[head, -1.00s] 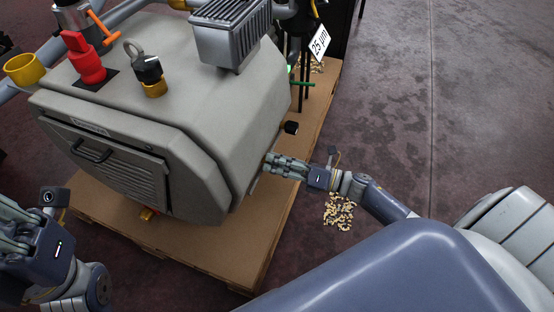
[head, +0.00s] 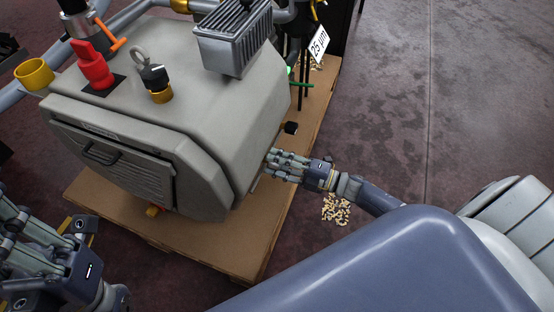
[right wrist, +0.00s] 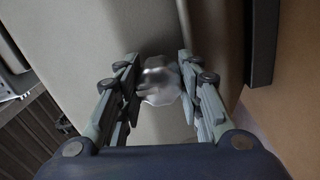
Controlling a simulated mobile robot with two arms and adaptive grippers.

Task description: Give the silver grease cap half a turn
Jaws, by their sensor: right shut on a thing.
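The silver grease cap (right wrist: 160,80) is a lobed metal knob on the grey housing. In the right wrist view it sits between the two fingers of my right gripper (right wrist: 157,78), which is shut on it. In the head view my right gripper (head: 270,162) reaches the right side of the housing (head: 215,135), and its fingers hide the cap there. My left gripper (head: 22,235) is at the lower left, away from the cap and partly cut off by the frame; its opening is unclear.
The housing stands on a brown pallet (head: 235,250). A black knob (head: 291,128) sticks out just beyond my right gripper. A red lever (head: 92,66) and a lifting eye (head: 139,55) are on top. Small pale pieces (head: 336,208) lie on the floor beside the pallet.

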